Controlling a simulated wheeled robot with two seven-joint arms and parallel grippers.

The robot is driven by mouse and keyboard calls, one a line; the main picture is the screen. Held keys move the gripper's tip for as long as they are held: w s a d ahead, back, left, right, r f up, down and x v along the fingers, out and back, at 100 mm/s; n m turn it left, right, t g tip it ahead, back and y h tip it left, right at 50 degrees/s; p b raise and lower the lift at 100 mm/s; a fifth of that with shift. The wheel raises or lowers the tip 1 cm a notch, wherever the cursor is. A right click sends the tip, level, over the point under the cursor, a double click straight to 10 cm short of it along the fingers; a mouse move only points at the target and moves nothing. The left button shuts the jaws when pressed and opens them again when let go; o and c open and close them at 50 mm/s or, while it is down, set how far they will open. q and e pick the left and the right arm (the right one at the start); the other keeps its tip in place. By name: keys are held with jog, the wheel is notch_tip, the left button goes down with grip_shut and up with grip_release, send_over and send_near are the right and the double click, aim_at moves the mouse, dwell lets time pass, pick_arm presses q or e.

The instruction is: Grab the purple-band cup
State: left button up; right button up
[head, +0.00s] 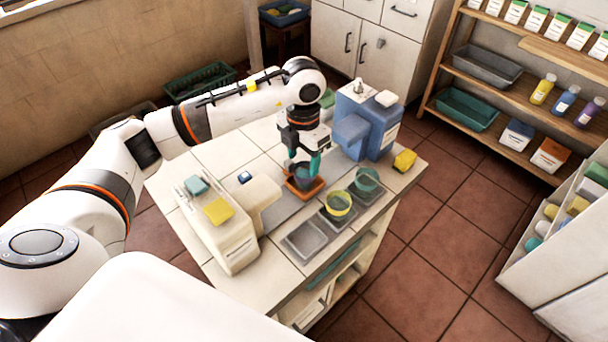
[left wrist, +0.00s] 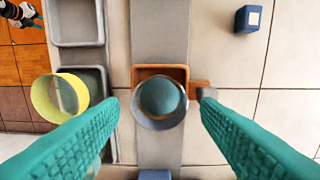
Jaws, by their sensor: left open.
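A small dark cup (head: 303,174) with a bluish-purple tint stands in an orange square tray (head: 304,187) on the counter. In the left wrist view the cup (left wrist: 158,102) shows from above with a grey-blue rim and a teal inside. No clear purple band can be made out there. My left gripper (head: 303,164) points down over the cup. Its teal fingers (left wrist: 158,108) are open, one to each side of the cup, with gaps showing. A yellow-rimmed cup (head: 338,204) and a teal cup (head: 367,180) stand in grey trays to the right.
A blue dispenser (head: 368,125) stands close behind the gripper, with a yellow sponge (head: 404,160) beside it. A cream machine (head: 220,222) stands to the left. An empty grey tray (head: 305,241) is at the counter's front edge. A small blue block (head: 245,177) lies on the counter.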

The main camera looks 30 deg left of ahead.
aim_at(305, 171)
pick_arm(q)
notch_tip(305, 171, down, 4)
jog(key=shift+w+d+f+p, duration=0.1)
jog(key=shift+w+f+p, duration=0.05)
jog(key=shift+p, duration=0.4)
jog(key=shift+f, duration=0.5)
jog(key=c, duration=0.8)
jog(key=shift+o, duration=0.2)
pick_arm(e)
jog(key=shift+w+a+r, duration=0.1)
jog(key=shift+a+r, duration=0.3)
jog(key=shift+r, duration=0.25)
